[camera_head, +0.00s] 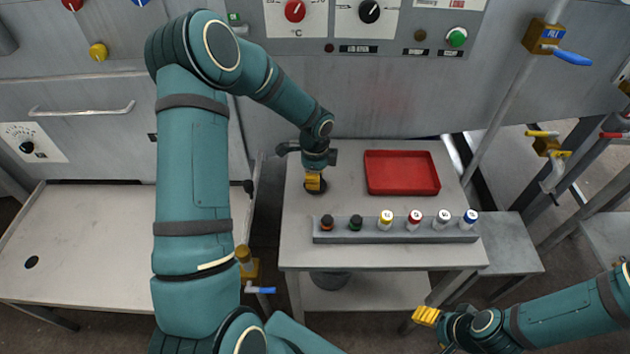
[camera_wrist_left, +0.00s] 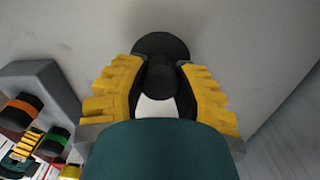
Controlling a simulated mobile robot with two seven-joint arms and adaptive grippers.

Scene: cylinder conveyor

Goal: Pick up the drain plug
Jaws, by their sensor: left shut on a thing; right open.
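The drain plug (camera_wrist_left: 161,47) is a black disc with a thick black knob on top. In the left wrist view it sits on the grey table surface, and the knob is between the yellow fingers of my left gripper (camera_wrist_left: 160,85). The fingers touch the knob from both sides. In the head view my left gripper (camera_head: 313,183) points down at the table's left part, and the plug's dark rim (camera_head: 322,188) shows beside it, partly hidden. Whether the plug is clear of the surface cannot be told. My right gripper (camera_head: 426,316) is empty, low at the front right, off the table.
A red tray (camera_head: 402,192) lies to the right of the left gripper on the table (camera_head: 300,255). A grey rack (camera_head: 318,238) with several capped vials stands along the front edge. A bucket (camera_head: 330,280) is below. Control panels and pipes with valves stand behind and right.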

